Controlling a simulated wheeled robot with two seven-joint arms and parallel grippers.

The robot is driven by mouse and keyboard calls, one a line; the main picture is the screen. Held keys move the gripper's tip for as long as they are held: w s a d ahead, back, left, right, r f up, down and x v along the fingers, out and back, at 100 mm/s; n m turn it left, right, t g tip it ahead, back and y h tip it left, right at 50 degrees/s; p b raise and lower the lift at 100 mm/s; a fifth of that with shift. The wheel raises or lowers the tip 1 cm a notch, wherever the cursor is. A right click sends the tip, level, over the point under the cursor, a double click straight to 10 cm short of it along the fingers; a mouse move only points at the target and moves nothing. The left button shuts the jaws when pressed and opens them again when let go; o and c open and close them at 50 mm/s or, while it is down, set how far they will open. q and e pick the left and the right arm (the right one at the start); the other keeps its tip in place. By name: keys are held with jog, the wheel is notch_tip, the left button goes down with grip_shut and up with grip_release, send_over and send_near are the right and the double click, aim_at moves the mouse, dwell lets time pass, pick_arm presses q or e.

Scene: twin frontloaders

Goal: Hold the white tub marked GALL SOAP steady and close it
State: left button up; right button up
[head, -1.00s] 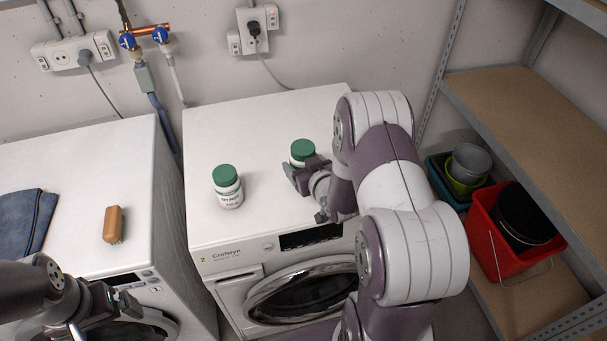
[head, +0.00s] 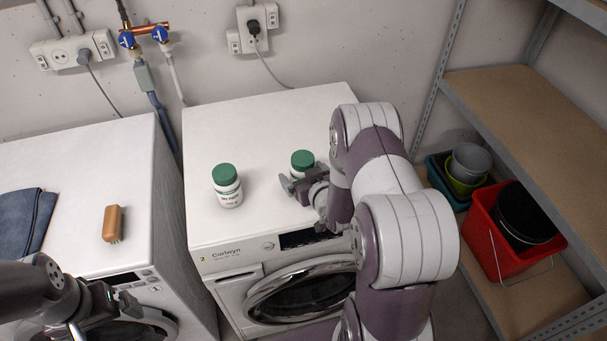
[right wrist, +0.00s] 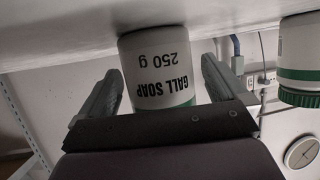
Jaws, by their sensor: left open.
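The white tub marked GALL SOAP (right wrist: 160,75) stands under a green lid (head: 302,157) on the right-hand washing machine. The wrist view shows it upside down, with its lid hidden behind my gripper. My right gripper (right wrist: 158,68) is open, with one finger on each side of the tub; a gap shows on at least one side. In the head view the right gripper (head: 303,187) is at the tub's front and partly covers it. I cannot tell how tightly the lid sits. My left gripper (head: 125,303) is open and empty, in front of the left machine.
A second white tub with a green lid (head: 228,188) stands to the left on the same machine top (head: 260,130). A brush (head: 113,223) and a blue cloth (head: 22,220) lie on the left machine. Shelves with a red bucket (head: 490,245) stand at the right.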

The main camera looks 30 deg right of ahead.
jog(key=shift+r, duration=0.2)
jog(key=d+v, duration=0.1)
jog(key=v, duration=1.1)
jog(key=shift+a, duration=0.45)
jog(key=shift+w+a+g, duration=0.15)
jog(key=shift+w+g, duration=0.2)
jog(key=shift+g, duration=0.15)
jog(key=s+a+r+n+g+y, duration=0.1)
jog(key=s+a+r+g, duration=0.5)
jog(key=s+a+g, duration=0.3)
jog(key=shift+s+a+g, duration=0.35)
jog(key=shift+a+g, duration=0.6)
jog(key=shift+g, duration=0.05)
